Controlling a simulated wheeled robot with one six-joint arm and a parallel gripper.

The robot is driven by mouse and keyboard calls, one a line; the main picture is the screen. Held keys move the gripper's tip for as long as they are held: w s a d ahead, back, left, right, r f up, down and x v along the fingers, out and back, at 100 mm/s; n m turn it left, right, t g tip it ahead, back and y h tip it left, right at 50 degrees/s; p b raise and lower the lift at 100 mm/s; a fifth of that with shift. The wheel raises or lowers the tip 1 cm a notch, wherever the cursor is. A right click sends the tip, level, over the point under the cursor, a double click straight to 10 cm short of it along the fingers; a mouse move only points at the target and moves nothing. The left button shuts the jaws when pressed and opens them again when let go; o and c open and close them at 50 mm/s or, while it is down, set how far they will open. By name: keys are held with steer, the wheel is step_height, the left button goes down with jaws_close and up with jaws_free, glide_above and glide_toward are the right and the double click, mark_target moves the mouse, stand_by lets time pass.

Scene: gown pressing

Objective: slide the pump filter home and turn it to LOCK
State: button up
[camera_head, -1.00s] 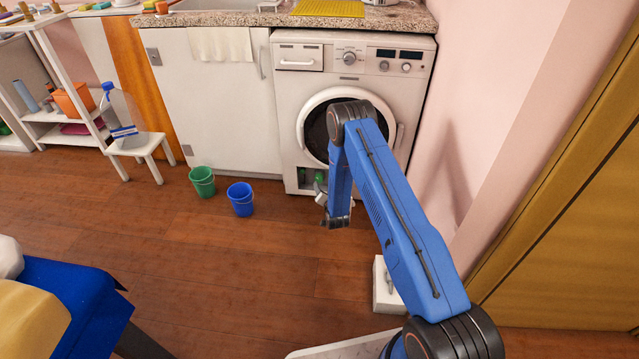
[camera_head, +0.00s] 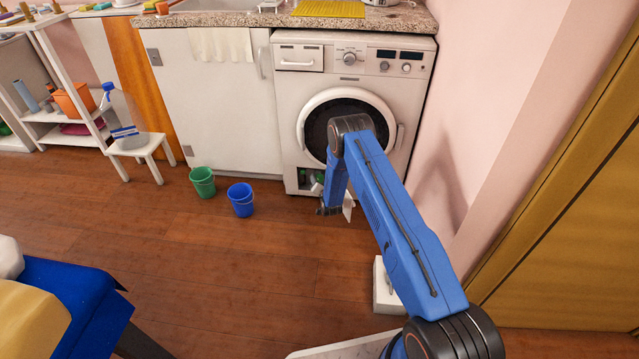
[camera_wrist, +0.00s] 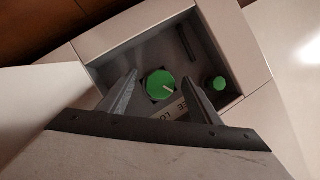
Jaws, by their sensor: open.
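The pump filter (camera_wrist: 160,85) shows in the wrist view as a round green cap with a pale mark, inside the open recess (camera_wrist: 112,66) low in the washing machine's front. A label with partly hidden lettering lies just below the cap. My gripper (camera_wrist: 166,84) is open, its two grey fingers reaching into the recess on either side of the cap. I cannot tell whether they touch it. In the head view my gripper (camera_head: 326,192) is mostly hidden by my arm, in front of the recess at the bottom of the washing machine (camera_head: 290,110).
A smaller green round part (camera_wrist: 219,83) sits at the right inside the recess. A white flap (camera_head: 348,206) stands open beside my wrist. Green (camera_head: 202,182) and blue (camera_head: 241,200) buckets stand left on the floor. A white box (camera_head: 384,285) lies right.

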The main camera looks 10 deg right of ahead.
steer(key=c, duration=1.2)
steer(key=shift+f+m+t+y, duration=0.1)
steer(key=shift+m+t+y, duration=0.3)
steer(key=shift+m, duration=0.3)
steer(key=shift+c, duration=0.2)
steer(key=shift+w+m+t+y, duration=0.1)
steer(key=shift+m+t+y, duration=0.3)
steer(key=shift+m, duration=0.5)
